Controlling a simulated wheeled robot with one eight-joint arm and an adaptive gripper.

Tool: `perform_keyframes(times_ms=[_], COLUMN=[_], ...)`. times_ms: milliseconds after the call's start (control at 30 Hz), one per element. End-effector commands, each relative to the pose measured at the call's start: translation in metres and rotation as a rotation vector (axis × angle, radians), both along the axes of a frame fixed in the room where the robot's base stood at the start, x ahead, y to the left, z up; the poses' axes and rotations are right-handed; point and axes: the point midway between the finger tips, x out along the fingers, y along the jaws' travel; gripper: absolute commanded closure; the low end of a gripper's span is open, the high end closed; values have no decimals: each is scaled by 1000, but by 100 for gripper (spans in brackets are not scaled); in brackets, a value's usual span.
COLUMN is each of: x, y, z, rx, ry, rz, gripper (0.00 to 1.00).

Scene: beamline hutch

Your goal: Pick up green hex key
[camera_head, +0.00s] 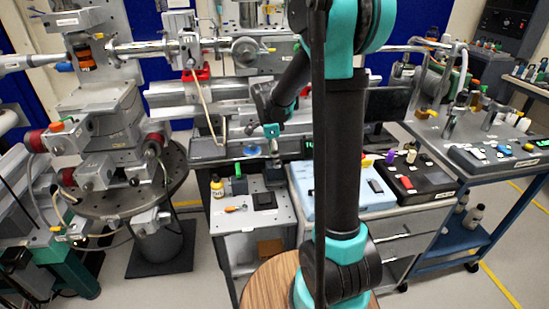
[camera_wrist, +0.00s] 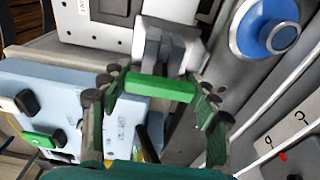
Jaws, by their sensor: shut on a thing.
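My gripper (camera_wrist: 160,95) is shut on a green bar, which I take to be the green hex key (camera_wrist: 160,87). The bar lies crosswise between the fingertips in the wrist view. A grey block-like part shows just beyond it; I cannot tell whether the two touch. In the head view my gripper (camera_head: 272,145) is small, above the back of the small grey cart. The held bar cannot be made out there.
The grey cart (camera_head: 232,222) carries a yellow bottle (camera_head: 218,188) and a green item (camera_head: 239,185). A light-blue tray (camera_wrist: 40,85) is at the left in the wrist view. A blue round part (camera_wrist: 270,30) is at upper right. Beamline equipment stands behind.

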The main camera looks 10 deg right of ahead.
Motion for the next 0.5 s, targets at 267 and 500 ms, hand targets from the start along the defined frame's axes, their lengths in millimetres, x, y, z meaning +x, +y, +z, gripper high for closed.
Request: perform_keyframes(times_ms=[267,500], x=[0,0], y=[0,0], z=[1,15], rx=[0,0], ry=[0,0], rz=[0,0], gripper=[76,76])
